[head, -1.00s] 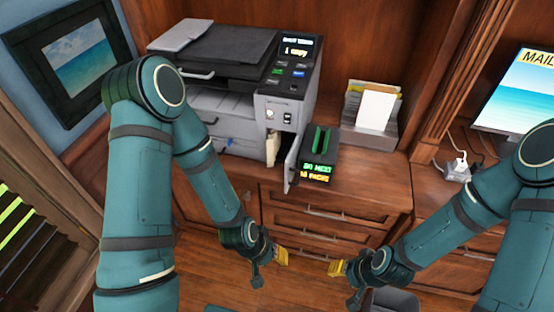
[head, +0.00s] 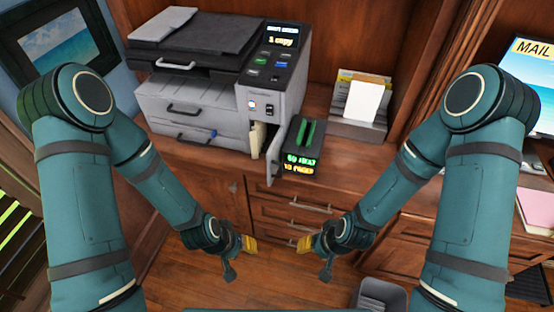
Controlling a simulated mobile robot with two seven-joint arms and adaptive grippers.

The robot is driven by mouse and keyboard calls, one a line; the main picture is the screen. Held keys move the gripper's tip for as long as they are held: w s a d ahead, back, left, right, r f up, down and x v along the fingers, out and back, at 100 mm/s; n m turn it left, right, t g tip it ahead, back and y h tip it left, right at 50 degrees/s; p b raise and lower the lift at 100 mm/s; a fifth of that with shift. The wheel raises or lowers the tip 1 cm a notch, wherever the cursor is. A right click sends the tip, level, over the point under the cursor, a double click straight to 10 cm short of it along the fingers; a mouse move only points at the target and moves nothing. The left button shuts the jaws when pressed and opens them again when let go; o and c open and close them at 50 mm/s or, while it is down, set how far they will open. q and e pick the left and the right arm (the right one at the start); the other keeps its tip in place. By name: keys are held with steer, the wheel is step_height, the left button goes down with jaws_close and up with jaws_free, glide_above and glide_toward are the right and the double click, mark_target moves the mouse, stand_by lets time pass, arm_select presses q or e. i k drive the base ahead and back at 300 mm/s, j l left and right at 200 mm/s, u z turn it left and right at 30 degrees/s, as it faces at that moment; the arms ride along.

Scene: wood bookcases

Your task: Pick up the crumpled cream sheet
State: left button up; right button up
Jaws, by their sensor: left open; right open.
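A cream sheet (head: 256,139) shows as a narrow upright strip in the opening at the front right of the grey printer (head: 185,100). Most of it is hidden inside, so I cannot tell how crumpled it is. The printer's small side door (head: 274,156) stands open beside it. My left gripper (head: 249,243) is open and empty, low in front of the cabinet, below the sheet in the picture. My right gripper (head: 303,244) is open and empty, a little to its right. Both are apart from the printer.
A dark box with a lit green and yellow display (head: 300,162) stands close right of the open door. A letter holder (head: 358,128) is behind it. Cabinet drawers (head: 300,205) lie below the counter. A grey bin (head: 382,296) stands on the floor, and pink paper (head: 536,210) lies at right.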

mark_target(257, 136)
steer(key=i+j, duration=0.1)
steer(key=j, duration=0.25)
steer(key=i+j+z, duration=0.2)
steer(key=j, duration=0.2)
steer(key=j+z, duration=0.2)
steer(key=j, duration=0.25)
steer(key=z, duration=1.15)
steer(key=k+l, duration=0.05)
steer(key=l, duration=0.05)
